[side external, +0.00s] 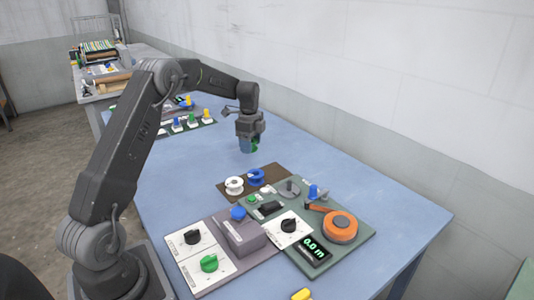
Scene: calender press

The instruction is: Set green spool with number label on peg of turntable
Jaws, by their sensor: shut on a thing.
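My gripper (249,142) is shut on the green spool (257,142), above the blue table behind the brown board. Only a little green shows beside the fingers, and the number label cannot be seen.
A white spool (234,186) and a blue spool (256,177) stand on the brown board (225,197). The green panel (350,262) also carries an orange round device (340,226), a blue knob (314,191) and a display (314,249). A purple-grey box (240,236) stands in front.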

